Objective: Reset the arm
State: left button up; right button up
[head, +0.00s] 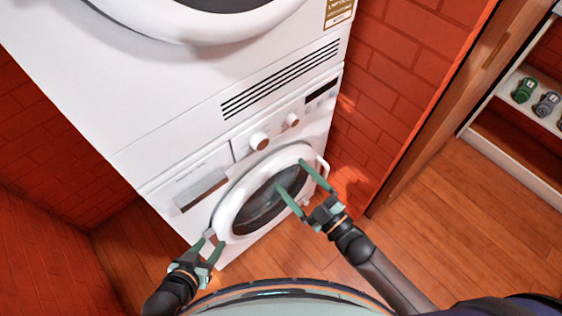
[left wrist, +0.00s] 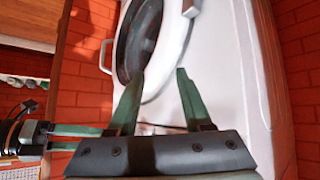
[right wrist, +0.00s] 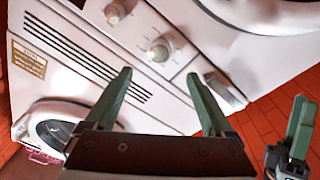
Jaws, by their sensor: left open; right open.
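My left gripper (head: 209,250) is open and empty, low in front of the lower left part of the white washing machine (head: 150,185). In the left wrist view its green fingers (left wrist: 155,90) stand apart, with the machine's front behind them. My right gripper (head: 300,180) is open in front of the machine's round door (head: 229,207), near the door's right side. In the right wrist view its fingers (right wrist: 160,90) are apart with nothing between them, and the machine's knobs and panel show behind. I cannot tell whether either gripper touches the machine.
A second white machine (head: 80,60) is stacked on top. Red brick walls (head: 405,60) stand on both sides. A shelf (head: 510,125) with small bottles (head: 524,90) is at the right. The wooden floor (head: 450,230) is clear at the right.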

jog(key=shift+v, duration=0.95)
jog(key=s+d+f+m+g+h+p, duration=0.2)
jog(key=s+d+m+g+h+p, duration=0.4)
jog(key=m, duration=0.6)
jog(key=s+d+h+p, duration=0.2)
jog(key=s+d+h, duration=0.1)
jog(key=s, duration=0.1)
jog(key=shift+s+f, duration=0.25)
jog(key=shift+f, duration=0.05)
jog(key=shift+d, duration=0.15)
